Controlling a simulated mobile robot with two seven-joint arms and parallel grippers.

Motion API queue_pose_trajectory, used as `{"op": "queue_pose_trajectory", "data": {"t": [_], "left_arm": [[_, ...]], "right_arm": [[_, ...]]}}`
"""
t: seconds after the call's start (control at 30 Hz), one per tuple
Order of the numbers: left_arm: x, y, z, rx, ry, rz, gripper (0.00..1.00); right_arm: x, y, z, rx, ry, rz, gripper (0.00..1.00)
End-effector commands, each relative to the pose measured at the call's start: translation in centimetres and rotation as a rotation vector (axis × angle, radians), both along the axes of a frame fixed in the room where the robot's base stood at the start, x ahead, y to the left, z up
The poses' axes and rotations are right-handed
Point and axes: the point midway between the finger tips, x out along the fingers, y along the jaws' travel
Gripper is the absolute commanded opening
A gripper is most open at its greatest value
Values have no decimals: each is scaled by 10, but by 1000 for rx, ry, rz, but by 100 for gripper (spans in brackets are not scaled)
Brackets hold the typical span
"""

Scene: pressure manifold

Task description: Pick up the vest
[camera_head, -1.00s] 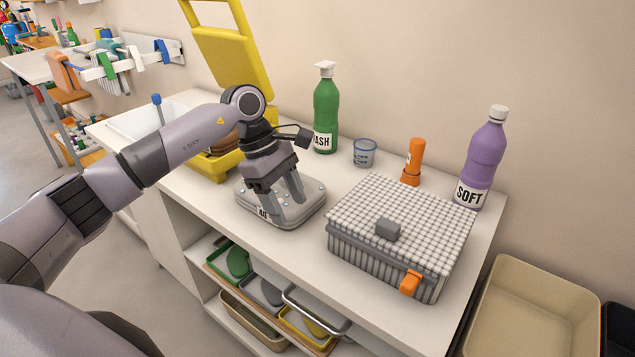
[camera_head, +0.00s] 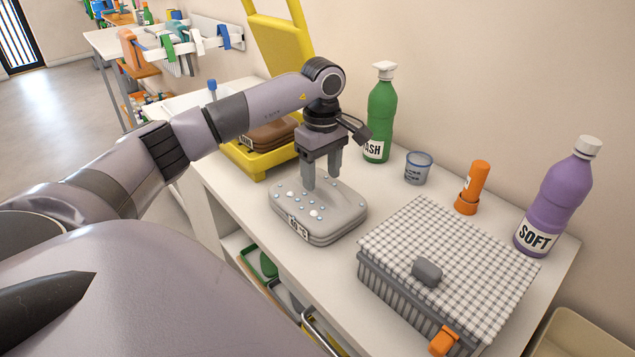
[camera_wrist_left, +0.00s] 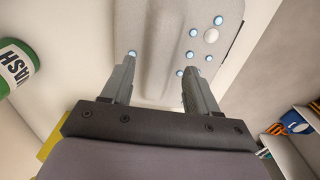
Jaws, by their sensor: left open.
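A grey, rounded, folded-looking item (camera_head: 320,212) with pale droplets on top and a white tag on its front edge lies on the white counter; it may be the vest, and nothing else in view clearly looks like one. It also fills the top of the left wrist view (camera_wrist_left: 175,40). My left gripper (camera_head: 322,180) points down over its far part, open, with no object between the fingers. In the left wrist view the open fingers (camera_wrist_left: 157,78) reach over its edge; whether they touch it I cannot tell. My right gripper is not in view.
A checked-top basket (camera_head: 450,255) stands to the right. A green bottle (camera_head: 380,115), a cup (camera_head: 418,168), an orange container (camera_head: 472,188) and a purple bottle (camera_head: 556,200) line the back. A yellow tray (camera_head: 258,165) with brown folded items is behind left.

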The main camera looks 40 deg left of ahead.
Motion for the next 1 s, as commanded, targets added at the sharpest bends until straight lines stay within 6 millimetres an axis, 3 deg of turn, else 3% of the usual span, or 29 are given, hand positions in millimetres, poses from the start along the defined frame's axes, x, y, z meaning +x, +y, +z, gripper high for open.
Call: {"op": "queue_pose_trajectory", "data": {"t": [0.13,0.4,0.57,0.6,1.0], "left_arm": [[0,0,-16,0,0,1,60],[1,0,-18,0,-1,0,56],[1,0,-17,0,-1,0,4],[1,0,-17,-1,-1,0,0],[1,0,-14,-1,-4,0,0]], "right_arm": [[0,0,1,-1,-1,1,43],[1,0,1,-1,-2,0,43],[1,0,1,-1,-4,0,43],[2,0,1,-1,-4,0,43],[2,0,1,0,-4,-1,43]]}}
